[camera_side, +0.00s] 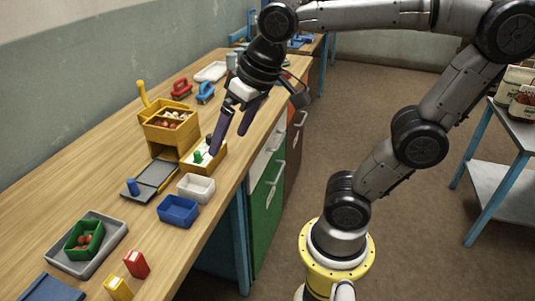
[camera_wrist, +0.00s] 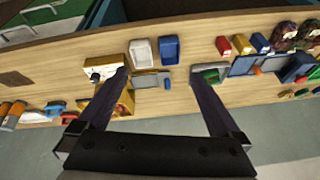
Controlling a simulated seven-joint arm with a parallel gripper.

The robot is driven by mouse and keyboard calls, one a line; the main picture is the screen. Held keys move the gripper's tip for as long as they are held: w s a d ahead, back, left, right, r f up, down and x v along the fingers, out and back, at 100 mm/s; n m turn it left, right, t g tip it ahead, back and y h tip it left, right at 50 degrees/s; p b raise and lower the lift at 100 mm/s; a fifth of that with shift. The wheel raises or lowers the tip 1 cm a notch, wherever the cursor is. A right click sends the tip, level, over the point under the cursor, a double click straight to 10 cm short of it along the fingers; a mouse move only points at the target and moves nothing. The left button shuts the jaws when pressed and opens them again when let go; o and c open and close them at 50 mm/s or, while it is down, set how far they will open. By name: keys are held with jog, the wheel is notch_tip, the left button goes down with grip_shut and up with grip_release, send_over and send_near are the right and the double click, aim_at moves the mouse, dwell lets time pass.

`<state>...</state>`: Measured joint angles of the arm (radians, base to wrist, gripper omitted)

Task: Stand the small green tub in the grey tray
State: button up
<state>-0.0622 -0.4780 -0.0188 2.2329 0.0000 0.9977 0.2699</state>
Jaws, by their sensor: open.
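The small green tub (camera_side: 97,237) stands in the grey tray (camera_side: 65,267) at the lower left of the side view. It looks upright, with reddish round pieces inside. In the wrist view, the green tub (camera_wrist: 212,74) and tray show just beyond the right fingertip, partly covered by that finger. My gripper (camera_side: 233,137) is open and empty, above the bench by the yellow block with knobs, well away from the tub. Both dark fingers of my gripper (camera_wrist: 160,75) are spread wide in the wrist view.
A white bin (camera_side: 196,187) and blue bin (camera_side: 178,210) stand near the bench's front edge. A red box (camera_side: 136,264) and yellow box (camera_side: 117,289) stand beside the tray. A yellow hopper (camera_side: 168,128) rises behind the knobbed block (camera_side: 205,158). Bare wood lies left of the hopper.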

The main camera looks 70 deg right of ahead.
jog(key=s+d+f+n+t, duration=0.1)
jog(key=s+f+n, duration=0.1)
jog(key=s+f, duration=0.2)
jog(key=s, duration=0.2)
jog(key=shift+s+d+f, duration=0.2)
jog(key=shift+s+f, duration=0.1)
jog(key=shift+f, duration=0.05)
dwell(0.8)
